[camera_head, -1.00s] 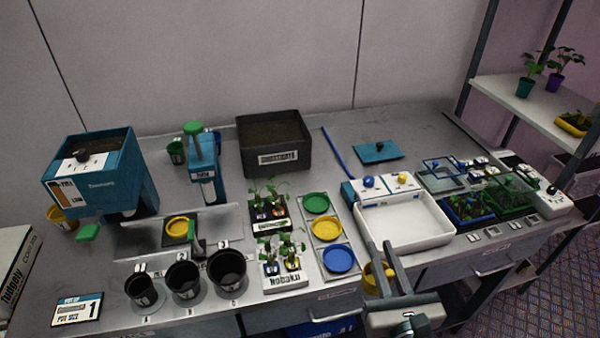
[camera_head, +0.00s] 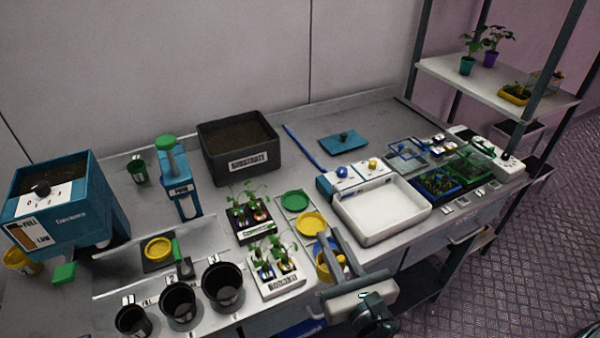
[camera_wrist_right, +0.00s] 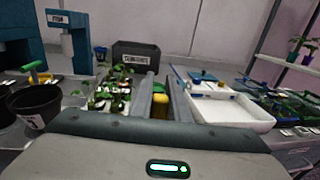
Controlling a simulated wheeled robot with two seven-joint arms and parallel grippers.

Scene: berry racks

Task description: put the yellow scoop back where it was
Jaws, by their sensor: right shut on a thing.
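My right gripper (camera_head: 336,252) is shut on the yellow scoop (camera_head: 324,266), in front of the bench's front middle. The scoop's round yellow part shows left of the fingers. In the right wrist view, a yellow part of the scoop (camera_wrist_right: 160,104) shows between the two grey fingers. A holder bears a green round dish (camera_head: 295,200), a yellow one (camera_head: 312,223) and a blue one (camera_head: 318,245); the blue one is partly hidden behind the gripper and scoop. My left gripper is not in view.
White (camera_head: 277,281) and black (camera_head: 254,230) seedling trays stand left of the dishes. Several black pots (camera_head: 222,286) stand further left. A white basin (camera_head: 383,213) is to the right. A substrate bin (camera_head: 238,148) stands behind. Bench room is free around the blue lidded plate (camera_head: 343,143).

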